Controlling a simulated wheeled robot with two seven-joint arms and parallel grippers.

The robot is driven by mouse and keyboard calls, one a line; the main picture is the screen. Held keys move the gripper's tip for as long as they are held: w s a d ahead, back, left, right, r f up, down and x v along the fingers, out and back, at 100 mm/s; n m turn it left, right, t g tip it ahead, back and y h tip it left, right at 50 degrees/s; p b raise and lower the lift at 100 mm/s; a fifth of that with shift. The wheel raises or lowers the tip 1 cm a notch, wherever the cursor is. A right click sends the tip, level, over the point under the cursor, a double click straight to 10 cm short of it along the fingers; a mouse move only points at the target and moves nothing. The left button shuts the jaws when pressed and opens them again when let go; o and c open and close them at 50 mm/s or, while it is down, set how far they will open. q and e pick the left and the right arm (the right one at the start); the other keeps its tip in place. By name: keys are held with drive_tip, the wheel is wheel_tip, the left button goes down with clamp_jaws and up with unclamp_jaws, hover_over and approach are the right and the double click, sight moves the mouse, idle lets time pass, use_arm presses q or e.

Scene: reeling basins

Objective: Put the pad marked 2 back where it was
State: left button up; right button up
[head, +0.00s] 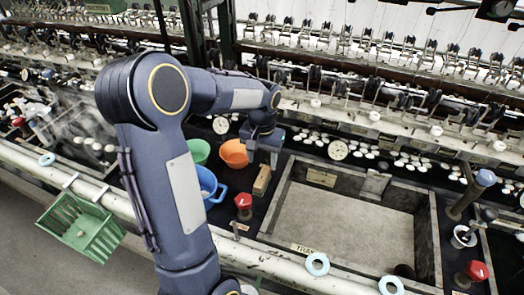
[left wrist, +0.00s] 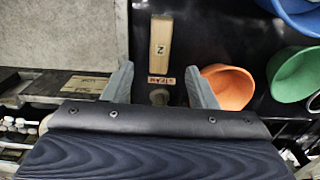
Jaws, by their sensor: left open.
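The pad marked 2 (left wrist: 160,45) is a tan wooden block with a dark figure on its face. It lies on the black surface beside the grey basin, just beyond a small lettered label (left wrist: 161,80). In the head view the pad (head: 262,181) shows just below my left gripper (head: 264,158). The pad is ahead of the fingertips, and I see no contact. My right gripper is not in view.
An orange bowl (head: 234,153), a green bowl (head: 198,150) and a blue bowl (head: 210,184) stand left of the pad. The grey basin (head: 345,218) lies to the right. A red-topped knob (head: 243,201) stands in front. A green basket (head: 82,228) hangs at left.

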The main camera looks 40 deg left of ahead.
use_arm(q)
drive_tip(key=s+d+r+m+t+h, duration=0.1)
drive_tip(key=s+d+r+t+h, duration=0.15)
drive_tip(key=s+d+r, duration=0.65)
drive_tip(key=s+d+f+m+t+h, duration=0.1)
drive_tip(key=s+d+t, duration=0.2)
drive_tip(key=s+d, duration=0.3)
drive_tip(key=s, duration=0.4)
drive_tip(key=shift+s+d+f, duration=0.2)
drive_tip(key=shift+f, duration=0.2)
